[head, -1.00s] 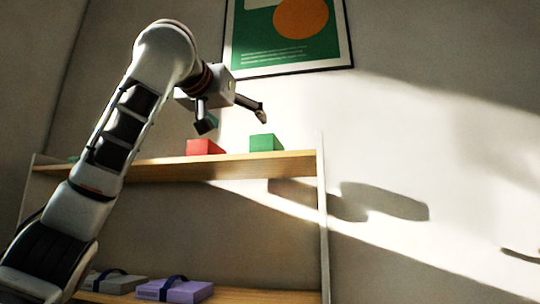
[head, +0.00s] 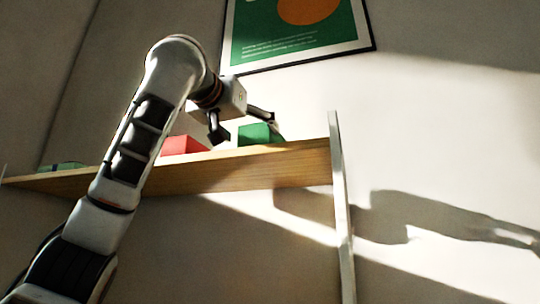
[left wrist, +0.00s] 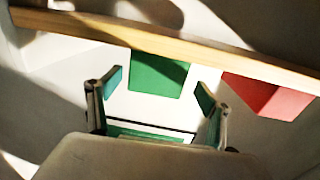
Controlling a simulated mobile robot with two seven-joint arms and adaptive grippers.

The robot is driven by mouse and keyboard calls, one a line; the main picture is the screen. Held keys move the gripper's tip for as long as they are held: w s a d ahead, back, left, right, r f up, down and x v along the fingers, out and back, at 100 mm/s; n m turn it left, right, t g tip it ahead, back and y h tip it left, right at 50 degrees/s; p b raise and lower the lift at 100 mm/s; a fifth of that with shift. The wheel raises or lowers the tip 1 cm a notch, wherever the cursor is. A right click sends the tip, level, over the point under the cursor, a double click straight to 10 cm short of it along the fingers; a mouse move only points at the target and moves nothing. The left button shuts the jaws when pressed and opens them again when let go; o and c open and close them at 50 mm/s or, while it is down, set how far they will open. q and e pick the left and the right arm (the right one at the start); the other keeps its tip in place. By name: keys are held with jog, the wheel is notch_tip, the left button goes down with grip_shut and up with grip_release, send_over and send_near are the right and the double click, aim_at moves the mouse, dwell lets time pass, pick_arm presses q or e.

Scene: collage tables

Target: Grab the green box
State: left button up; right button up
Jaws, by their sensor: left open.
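The green box (head: 258,136) sits on the upper wooden shelf (head: 240,170), near its right end. My left gripper (head: 245,130) is open, with its fingers apart, at the height of the box and close to it in the head view. In the left wrist view the green box (left wrist: 158,76) lies just beyond and between the two open fingers of the gripper (left wrist: 159,86). I cannot tell whether a finger touches it. My right gripper is not in view.
A red box (head: 183,146) stands on the same shelf to the left of the green one; it also shows in the left wrist view (left wrist: 268,96). Another green item (head: 62,166) lies at the far left. A white post (head: 341,210) bounds the shelf's right end. A framed poster (head: 295,30) hangs above.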

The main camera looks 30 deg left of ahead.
pick_arm(q)
jog(key=shift+w+a+p, duration=0.2)
jog(key=shift+w+p, duration=0.2)
jog(key=shift+w, duration=0.6)
jog(key=shift+w+r+p, duration=0.2)
jog(key=shift+w+p, duration=0.05)
jog(key=shift+p, duration=0.05)
jog(key=shift+w+r+p, duration=0.15)
jog(key=shift+w+p, duration=0.25)
jog(key=shift+w, duration=0.1)
jog(key=shift+w+r+p, duration=0.15)
jog(key=shift+w+p, duration=0.25)
jog(key=shift+w, duration=0.1)
jog(key=w, duration=0.1)
jog(key=w+p, duration=0.1)
jog(key=shift+w+a+f, duration=0.15)
jog(key=shift+w+a, duration=0.1)
jog(key=shift+w, duration=0.1)
jog(key=shift+c, duration=0.3)
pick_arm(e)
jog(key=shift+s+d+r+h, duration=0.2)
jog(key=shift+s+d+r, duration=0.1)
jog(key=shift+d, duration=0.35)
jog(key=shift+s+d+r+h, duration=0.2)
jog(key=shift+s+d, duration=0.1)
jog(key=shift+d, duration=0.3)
